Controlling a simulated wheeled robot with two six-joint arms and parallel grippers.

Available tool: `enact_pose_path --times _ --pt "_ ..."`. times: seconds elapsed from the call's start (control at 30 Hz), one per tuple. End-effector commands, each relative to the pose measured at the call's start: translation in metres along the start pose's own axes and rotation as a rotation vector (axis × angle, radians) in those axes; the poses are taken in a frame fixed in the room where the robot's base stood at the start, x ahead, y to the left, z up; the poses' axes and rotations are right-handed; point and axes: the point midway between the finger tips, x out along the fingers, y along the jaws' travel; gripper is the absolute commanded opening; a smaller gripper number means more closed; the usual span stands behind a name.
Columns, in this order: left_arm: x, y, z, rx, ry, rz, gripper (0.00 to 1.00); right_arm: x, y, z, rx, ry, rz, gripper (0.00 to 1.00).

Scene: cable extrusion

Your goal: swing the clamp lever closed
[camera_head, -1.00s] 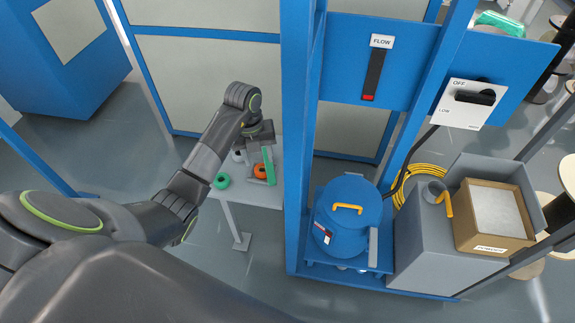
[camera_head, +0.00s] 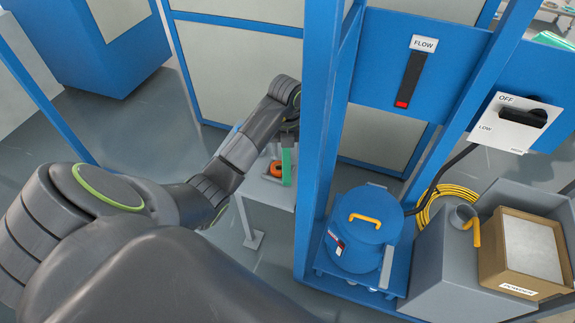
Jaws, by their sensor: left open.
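My left gripper (camera_head: 289,132) is at the end of my dark grey arm, above a small grey table (camera_head: 268,192) beside the blue post. It is open, but its fingers are small and mostly hidden by the wrist and the post. An orange part (camera_head: 276,168) and an upright green part (camera_head: 288,164) stand on the table just below it. I cannot make out a clamp lever for certain; whether either coloured part belongs to it is unclear. I cannot tell whether the gripper touches anything. My right gripper is not in view.
The blue post (camera_head: 316,140) stands close to the right of my left wrist. Right of it are a blue drum (camera_head: 365,232) with a yellow handle, a coiled yellow hose (camera_head: 432,206), a cardboard box (camera_head: 508,279) and an OFF/LOW switch panel (camera_head: 508,122). Open floor lies left.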

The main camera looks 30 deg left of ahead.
Motion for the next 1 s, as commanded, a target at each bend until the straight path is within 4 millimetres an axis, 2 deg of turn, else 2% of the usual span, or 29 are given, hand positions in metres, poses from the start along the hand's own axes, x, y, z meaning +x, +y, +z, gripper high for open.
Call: enact_pose_path --times 0.03,0.47,0.63,1.0 --pt "0.012 0.000 0.000 0.000 0.000 0.000 0.47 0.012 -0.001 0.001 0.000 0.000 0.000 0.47" --pt "0.061 0.000 0.000 0.000 0.000 0.000 0.47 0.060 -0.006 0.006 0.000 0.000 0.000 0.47" --pt "0.086 0.000 0.000 0.000 0.002 0.001 0.47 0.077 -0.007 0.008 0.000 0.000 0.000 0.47" --pt "0.114 0.000 0.000 0.000 0.002 0.000 0.47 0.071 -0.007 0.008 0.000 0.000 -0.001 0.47"
